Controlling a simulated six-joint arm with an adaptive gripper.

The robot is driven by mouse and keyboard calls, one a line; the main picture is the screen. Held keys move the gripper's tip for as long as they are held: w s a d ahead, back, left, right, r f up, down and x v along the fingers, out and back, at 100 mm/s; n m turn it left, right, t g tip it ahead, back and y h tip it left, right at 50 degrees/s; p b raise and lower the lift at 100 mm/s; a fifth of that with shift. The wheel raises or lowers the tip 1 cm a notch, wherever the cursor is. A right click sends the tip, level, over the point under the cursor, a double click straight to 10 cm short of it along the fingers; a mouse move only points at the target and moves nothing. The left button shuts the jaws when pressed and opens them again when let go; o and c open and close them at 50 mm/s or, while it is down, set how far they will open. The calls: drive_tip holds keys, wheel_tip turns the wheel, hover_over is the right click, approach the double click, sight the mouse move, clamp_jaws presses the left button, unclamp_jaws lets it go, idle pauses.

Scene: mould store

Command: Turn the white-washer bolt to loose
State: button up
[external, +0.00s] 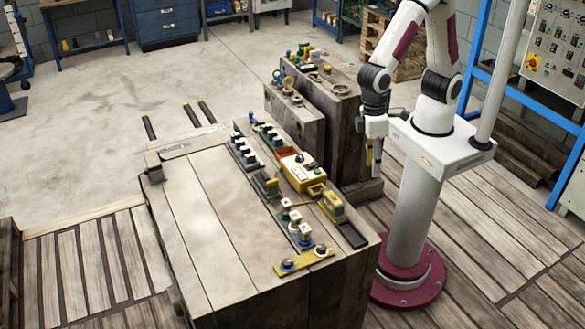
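A yellow strip (304,262) lies near the front right corner of the wooden block-like table. Two bolt-like heads sit on it: one on a blue washer (287,265) at the left, and one with a pale base (320,250) at the right, which may be the white-washer bolt. The parts are too small to be sure of the washer or of how either bolt is turned. My gripper (373,160) hangs pointing down beyond the table's right edge, apart from the bolts. Its fingers are too small to tell open from shut.
Small upright pieces with white and blue parts (295,217) stand just behind the strip. A yellow control box (302,171), a yellow block (331,206) and rows of dark clamps (244,153) line the right side. The table's left half (200,225) is clear.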

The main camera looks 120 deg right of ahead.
drive_tip(key=w+a+f+n+h, duration=0.2)
drive_tip(key=w+a+f, duration=0.1)
drive_tip(key=w+f, duration=0.2)
drive_tip(key=n+t, duration=0.2)
drive_tip(key=t, duration=0.3)
approach(322, 247)
drive_tip(key=shift+w+d+f, duration=0.15)
drive_tip(key=shift+w+f, duration=0.05)
drive_tip(key=shift+f, duration=0.05)
drive_tip(key=shift+f, duration=0.2)
drive_tip(key=shift+x, duration=3.75)
clamp_jaws()
